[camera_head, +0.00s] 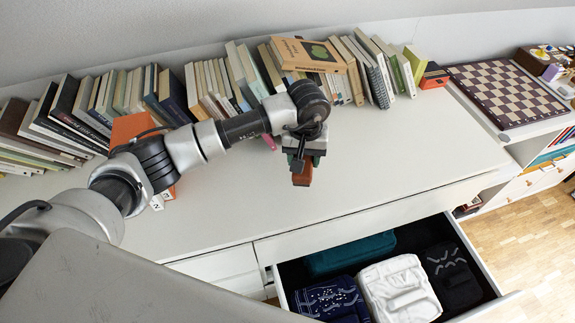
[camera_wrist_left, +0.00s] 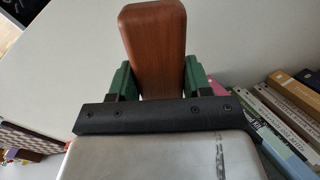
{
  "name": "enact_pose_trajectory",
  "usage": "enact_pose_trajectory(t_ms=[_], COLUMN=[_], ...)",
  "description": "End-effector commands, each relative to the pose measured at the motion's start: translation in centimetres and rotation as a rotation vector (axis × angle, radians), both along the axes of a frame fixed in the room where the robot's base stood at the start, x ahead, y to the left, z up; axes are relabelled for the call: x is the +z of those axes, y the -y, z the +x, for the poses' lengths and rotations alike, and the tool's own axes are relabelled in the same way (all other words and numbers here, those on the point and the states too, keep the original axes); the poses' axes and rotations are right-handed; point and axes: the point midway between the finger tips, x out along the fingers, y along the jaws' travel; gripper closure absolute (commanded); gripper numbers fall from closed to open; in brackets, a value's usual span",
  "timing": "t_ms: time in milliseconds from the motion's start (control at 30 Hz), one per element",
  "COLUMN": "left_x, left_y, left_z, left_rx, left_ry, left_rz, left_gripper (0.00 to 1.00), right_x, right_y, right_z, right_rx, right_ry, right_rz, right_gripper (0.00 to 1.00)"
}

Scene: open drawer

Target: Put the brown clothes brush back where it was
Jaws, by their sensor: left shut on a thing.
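The brown clothes brush (camera_wrist_left: 153,45) is between the green fingers of my left gripper (camera_wrist_left: 157,80) in the left wrist view. The gripper is shut on it. In the head view the brush (camera_head: 302,174) hangs below my left gripper (camera_head: 300,160), over the front part of the white dresser top (camera_head: 380,165), apparently held above it. Its underside is hidden. My right gripper is not in view.
An open drawer (camera_head: 468,232) below the top's front edge holds folded teal, navy, white and black clothes. Rows of books (camera_head: 225,85) line the back. A chessboard (camera_head: 508,92) lies at the right. The top's middle right is clear.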

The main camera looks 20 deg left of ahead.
Motion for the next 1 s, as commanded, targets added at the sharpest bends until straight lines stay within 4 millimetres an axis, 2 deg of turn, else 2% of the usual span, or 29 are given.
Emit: enact_pose_trajectory(t_ms=[100,267,400,600,800,1000], left_x=[-1.2,-2.2,-3.5,-6.1,-6.4,-6.8], left_y=[-2.3,-3.8,-3.9,-3.9,-3.9,-3.9], left_z=[-0.5,-0.6,-0.7,-0.7,-0.6,-0.6], left_rx=[0.002,-0.001,0.000,0.000,-0.001,-0.001], left_ry=[-0.002,0.001,-0.002,0.000,0.002,0.003], left_rz=[0.001,-0.001,-0.002,-0.001,-0.002,0.000], left_gripper=[0.70,0.70,0.70,0.70,0.70,0.70], right_x=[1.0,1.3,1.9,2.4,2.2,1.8], right_y=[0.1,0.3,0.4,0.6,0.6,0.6], right_z=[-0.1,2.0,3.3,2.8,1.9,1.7], right_rx=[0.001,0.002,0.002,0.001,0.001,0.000], right_ry=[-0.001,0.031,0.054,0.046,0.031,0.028], right_rz=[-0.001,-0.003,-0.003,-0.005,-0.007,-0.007], right_gripper=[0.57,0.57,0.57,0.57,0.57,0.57])
